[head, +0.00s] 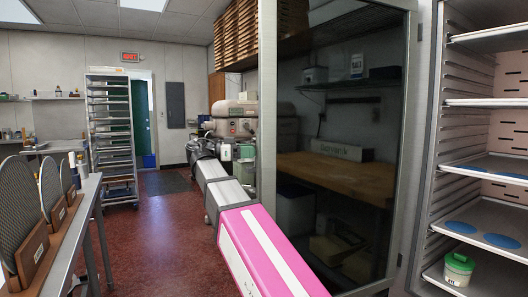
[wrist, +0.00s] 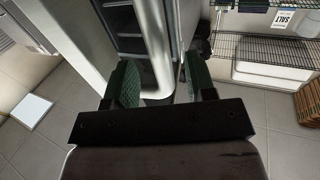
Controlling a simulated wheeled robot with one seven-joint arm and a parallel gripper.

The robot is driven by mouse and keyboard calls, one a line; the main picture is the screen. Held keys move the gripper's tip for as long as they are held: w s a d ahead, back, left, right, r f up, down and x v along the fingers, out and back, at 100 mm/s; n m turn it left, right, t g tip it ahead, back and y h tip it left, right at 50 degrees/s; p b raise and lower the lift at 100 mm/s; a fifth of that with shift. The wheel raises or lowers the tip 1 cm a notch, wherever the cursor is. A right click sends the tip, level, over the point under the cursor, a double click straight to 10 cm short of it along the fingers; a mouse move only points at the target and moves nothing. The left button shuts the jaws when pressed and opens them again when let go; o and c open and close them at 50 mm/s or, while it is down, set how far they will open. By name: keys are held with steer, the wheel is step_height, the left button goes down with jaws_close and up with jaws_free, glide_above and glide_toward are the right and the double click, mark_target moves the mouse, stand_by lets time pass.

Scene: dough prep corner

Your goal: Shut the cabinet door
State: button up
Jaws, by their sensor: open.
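The cabinet door (head: 335,150) is a dark glass panel in a pale metal frame, standing swung open in the middle of the head view. The open cabinet (head: 424,160) is to its right, with its shelves exposed. My arm reaches forward along the left side of the door in the head view; its far end is small and hard to make out there. In the wrist view my gripper (wrist: 162,85) is open, with green-padded fingers on either side of a pale metal bar (wrist: 154,45) that looks like the door's handle. I cannot tell whether either finger touches it.
Blue discs (head: 502,241) and a green-lidded tub (head: 458,268) rest on the cabinet's shelves. A metal table (head: 88,200) with dark boards stands at the left. A rolling rack (head: 111,140) is farther back.

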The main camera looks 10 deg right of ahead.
steer(key=d, duration=0.5)
steer(key=shift+s+d, duration=0.2)
steer(key=shift+d, duration=0.15)
jaws_close()
steer(key=shift+s, duration=0.1)
